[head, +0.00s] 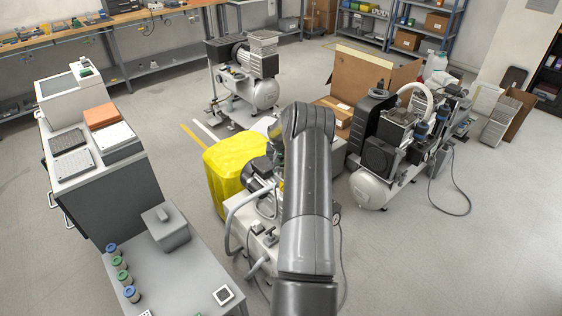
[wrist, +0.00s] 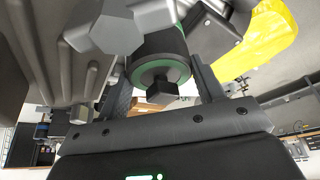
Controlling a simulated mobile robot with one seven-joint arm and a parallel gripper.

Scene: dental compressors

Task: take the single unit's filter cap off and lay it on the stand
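The filter cap (wrist: 160,72) shows in the wrist view as a dark round cap with a green ring and a square knob in its centre. It sits on a dark housing on the compressor unit. My gripper (wrist: 162,88) is open, with one finger to each side of the cap and gaps between the fingers and the knob. In the head view, my arm hides the cap, the gripper and much of the unit (head: 262,240). A grey table (head: 190,270), possibly the stand, is at the lower left.
The table carries a grey box (head: 166,227) and several small jars (head: 122,270) with blue and green tops. A yellow cover (head: 228,167) is beside the unit. Another compressor (head: 375,185) stands to the right, with cardboard boxes (head: 365,75) behind. Open floor lies left of the yellow cover.

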